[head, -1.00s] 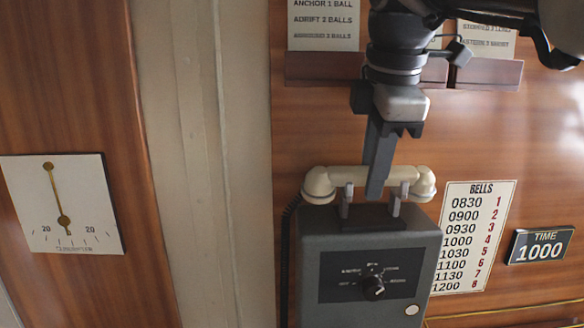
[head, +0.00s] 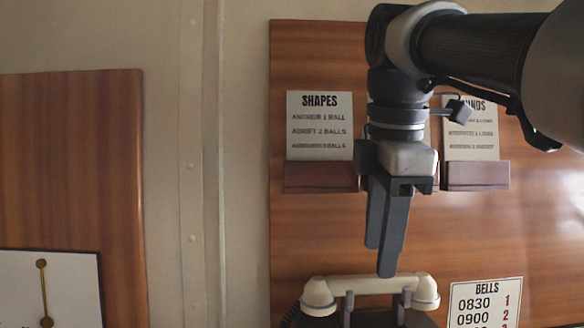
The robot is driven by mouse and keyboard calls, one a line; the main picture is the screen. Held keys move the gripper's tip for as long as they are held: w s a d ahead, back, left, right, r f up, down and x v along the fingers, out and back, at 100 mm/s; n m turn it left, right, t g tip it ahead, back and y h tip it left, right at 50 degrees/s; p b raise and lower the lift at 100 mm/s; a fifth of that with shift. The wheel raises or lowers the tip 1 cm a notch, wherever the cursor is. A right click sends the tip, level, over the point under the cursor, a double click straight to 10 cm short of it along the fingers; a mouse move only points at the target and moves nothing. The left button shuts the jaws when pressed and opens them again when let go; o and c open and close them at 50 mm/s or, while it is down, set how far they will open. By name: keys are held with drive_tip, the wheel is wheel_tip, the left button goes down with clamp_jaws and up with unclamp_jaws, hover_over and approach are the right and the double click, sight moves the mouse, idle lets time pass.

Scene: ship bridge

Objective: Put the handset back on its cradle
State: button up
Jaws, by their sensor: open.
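The cream handset (head: 362,286) lies level across the two grey prongs of its cradle (head: 347,306), low in the head view. Its rounded ends stick out past the prongs on both sides. My gripper (head: 380,261) is open and empty, pointing down over the middle of the handset. Its nearer fingertip appears just at the top edge of the handset's bar; the fingers are no longer around it. The lower part of the cradle and its box are cut off by the frame's bottom edge.
A bells card (head: 485,300) is at the right of the handset. A dial plate (head: 60,290) is at lower left. The panel around the fingers is clear.

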drive_tip(key=p+v, duration=0.1)
drive_tip(key=v, duration=0.9)
drive_tip(key=shift+r, duration=0.15)
drive_tip(key=shift+s, duration=0.15)
